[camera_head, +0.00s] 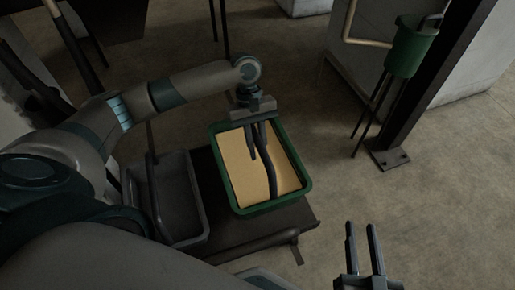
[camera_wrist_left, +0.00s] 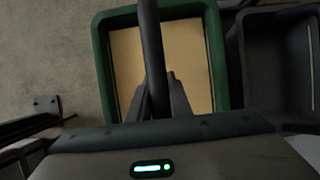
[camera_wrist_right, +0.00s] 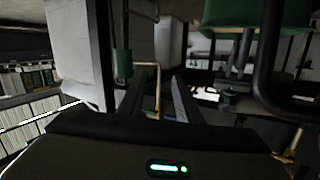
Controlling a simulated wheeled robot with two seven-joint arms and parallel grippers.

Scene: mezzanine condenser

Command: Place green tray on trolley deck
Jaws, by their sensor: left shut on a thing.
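The green tray (camera_head: 305,184) has a tan inner floor and a dark arched handle (camera_head: 272,172). My left gripper (camera_head: 256,147) is above the tray, shut on that handle. In the left wrist view the green rim (camera_wrist_left: 103,62) surrounds the tan floor, and the handle (camera_wrist_left: 150,45) runs up between the fingertips. The tray is over the dark trolley deck (camera_head: 245,232); I cannot tell whether it touches the deck. My right gripper (camera_head: 362,246) is at the lower right, its fingers apart and empty.
A dark grey open bin (camera_head: 203,214) stands just left of the tray. A dark post (camera_head: 425,80) with a floor plate and a green container (camera_head: 410,48) on thin legs stand at the right. Bare floor lies between them and the trolley.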

